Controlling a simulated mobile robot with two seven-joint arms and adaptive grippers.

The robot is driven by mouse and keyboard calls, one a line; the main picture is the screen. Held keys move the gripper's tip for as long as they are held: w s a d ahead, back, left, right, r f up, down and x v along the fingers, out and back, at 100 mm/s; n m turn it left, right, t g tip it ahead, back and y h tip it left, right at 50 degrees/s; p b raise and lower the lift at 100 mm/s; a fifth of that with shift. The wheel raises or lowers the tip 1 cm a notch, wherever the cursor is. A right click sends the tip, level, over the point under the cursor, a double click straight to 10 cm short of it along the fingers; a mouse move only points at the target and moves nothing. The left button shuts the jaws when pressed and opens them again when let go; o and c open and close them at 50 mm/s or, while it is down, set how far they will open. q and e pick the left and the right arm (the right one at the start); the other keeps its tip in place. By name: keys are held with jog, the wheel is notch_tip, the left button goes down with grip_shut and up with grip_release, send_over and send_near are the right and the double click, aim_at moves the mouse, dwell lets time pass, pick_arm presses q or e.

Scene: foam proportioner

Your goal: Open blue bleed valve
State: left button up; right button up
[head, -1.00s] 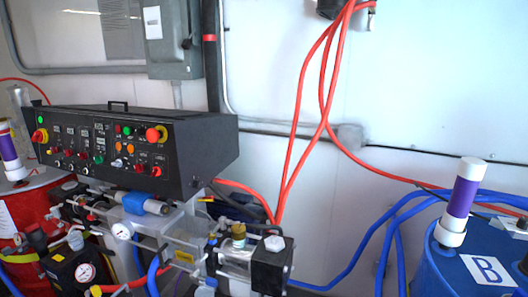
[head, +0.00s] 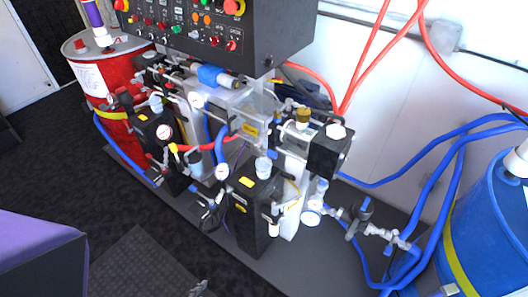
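The proportioner (head: 255,185) stands on the floor against the white wall in the head view, with black pump blocks, gauges and hoses. At its lower right, a metal pipe fitting (head: 385,232) runs toward the blue hoses and the blue drum (head: 490,235). A small valve with a dark, bluish handle (head: 365,207) sits on this fitting, beside a round gauge (head: 311,218). I cannot tell for sure whether it is the bleed valve, or whether it is open. Neither of my grippers can be made out, and nothing is seen touching the fitting.
The black control panel (head: 215,28) overhangs the machine at the top. A red drum (head: 105,85) stands at the left. Blue hoses (head: 430,165) loop between machine and blue drum. A purple-topped block (head: 40,250) fills the lower left. Dark floor (head: 60,140) is open in front.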

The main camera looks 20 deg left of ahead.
jog(key=shift+w+r, duration=0.1)
jog(key=shift+w, duration=0.15)
